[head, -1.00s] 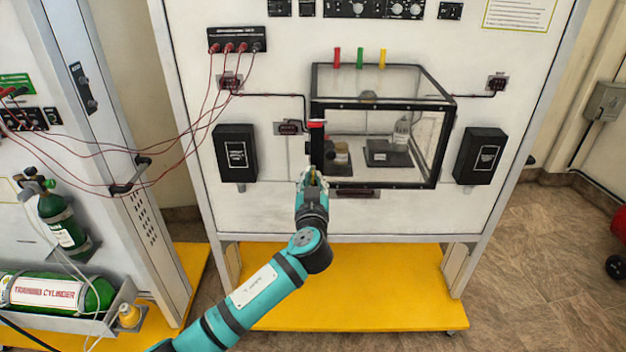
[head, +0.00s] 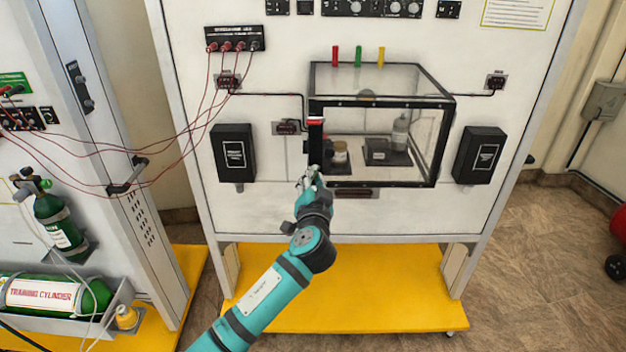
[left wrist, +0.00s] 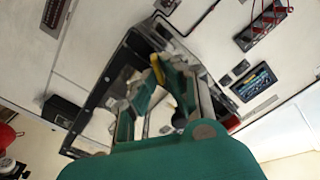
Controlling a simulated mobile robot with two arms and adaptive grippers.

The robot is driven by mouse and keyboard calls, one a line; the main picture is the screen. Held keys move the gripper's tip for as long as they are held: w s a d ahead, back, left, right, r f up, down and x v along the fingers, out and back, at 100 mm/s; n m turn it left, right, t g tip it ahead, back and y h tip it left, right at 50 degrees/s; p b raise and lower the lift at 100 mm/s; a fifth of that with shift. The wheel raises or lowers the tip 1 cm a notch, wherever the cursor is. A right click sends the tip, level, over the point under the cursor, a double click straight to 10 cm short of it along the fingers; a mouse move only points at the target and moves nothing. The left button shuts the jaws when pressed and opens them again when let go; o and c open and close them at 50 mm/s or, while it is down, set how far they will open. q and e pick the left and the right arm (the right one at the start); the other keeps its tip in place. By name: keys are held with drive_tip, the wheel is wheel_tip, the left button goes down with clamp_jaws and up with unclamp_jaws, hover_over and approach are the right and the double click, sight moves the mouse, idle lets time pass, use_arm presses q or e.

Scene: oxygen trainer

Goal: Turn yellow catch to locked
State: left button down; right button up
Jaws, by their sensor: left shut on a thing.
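The clear box with a black frame (head: 378,104) is mounted on the white panel. My left gripper (head: 313,176) is at its lower left front corner, in front of the dark post. In the left wrist view the two fingers (left wrist: 160,92) are close around a small yellow piece (left wrist: 157,70), which looks like the yellow catch. In the head view the gripper hides the catch, so I cannot read its position. A red piece (head: 316,121) sits higher on the same post. My right gripper is not in view.
Inside the box are a small jar (head: 340,153) and a clear bottle (head: 400,133). Black boxes flank it at left (head: 234,153) and right (head: 480,155). Red cables (head: 205,110) hang at upper left.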

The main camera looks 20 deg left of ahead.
use_arm(q)
drive_tip(key=m+p, duration=0.1)
drive_tip(key=m, duration=0.6)
drive_tip(key=f+m+p, duration=0.1)
drive_tip(key=m, duration=0.3)
drive_tip(key=shift+d+p, duration=0.3)
drive_tip(key=shift+p, duration=0.05)
drive_tip(key=c, duration=1.5)
unclamp_jaws()
drive_tip(key=shift+o, duration=0.2)
drive_tip(key=v, duration=1.2)
